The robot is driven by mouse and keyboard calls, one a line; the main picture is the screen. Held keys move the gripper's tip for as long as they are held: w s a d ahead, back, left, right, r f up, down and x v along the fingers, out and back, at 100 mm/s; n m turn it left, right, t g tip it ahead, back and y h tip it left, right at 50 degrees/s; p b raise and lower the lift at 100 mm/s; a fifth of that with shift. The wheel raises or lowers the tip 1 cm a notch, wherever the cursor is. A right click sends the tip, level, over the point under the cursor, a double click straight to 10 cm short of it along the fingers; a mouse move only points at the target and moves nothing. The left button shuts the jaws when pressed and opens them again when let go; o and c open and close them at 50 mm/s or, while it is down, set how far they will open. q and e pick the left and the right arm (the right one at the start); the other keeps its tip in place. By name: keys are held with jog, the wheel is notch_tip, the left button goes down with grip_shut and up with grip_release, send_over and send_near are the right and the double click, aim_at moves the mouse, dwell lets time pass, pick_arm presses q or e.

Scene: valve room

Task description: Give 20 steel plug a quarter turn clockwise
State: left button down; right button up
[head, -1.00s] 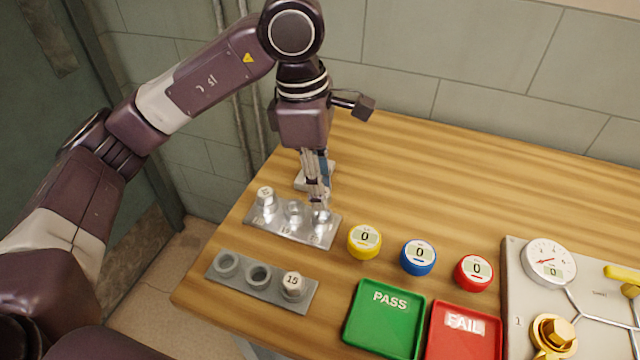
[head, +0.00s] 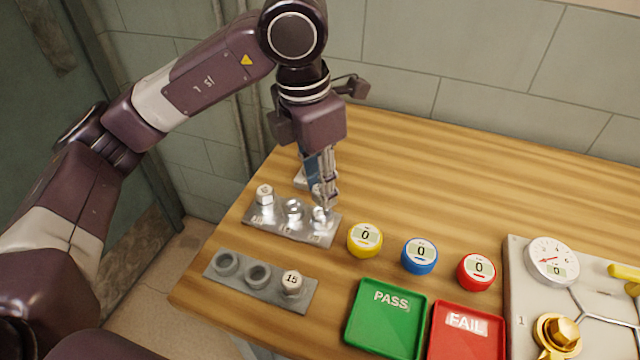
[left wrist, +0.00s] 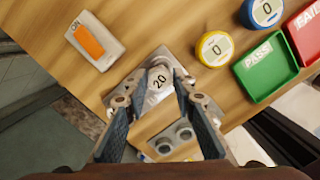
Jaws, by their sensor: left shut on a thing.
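The 20 steel plug (head: 320,215) stands upright at the right end of the silver rack (head: 270,236) in the head view. Its white top marked "20" shows in the left wrist view (left wrist: 159,80), with the number tilted. My left gripper (head: 324,198) reaches down from above and is shut on this plug, one finger on each side of it. The fingers (left wrist: 160,92) also flank it in the left wrist view. The fingers partly hide the plug in the head view. My right gripper is in neither view.
Two other plugs (head: 265,194) stand beside it in the silver rack. A grey rack (head: 235,283) in front holds the 15 plug (head: 292,281) and two empty holes. Yellow, blue and red dials, PASS (head: 385,325) and FAIL trays are to the right.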

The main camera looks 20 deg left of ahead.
pick_arm(q)
jog(key=shift+n, duration=0.6)
jog(key=shift+f, duration=0.15)
jog(key=shift+f+b, duration=0.25)
jog(key=shift+b, duration=0.15)
jog(key=shift+f+b, duration=0.45)
jog(key=shift+d, duration=0.1)
dwell(0.5)
jog(key=shift+f+b, duration=0.3)
jog(key=shift+b, duration=0.1)
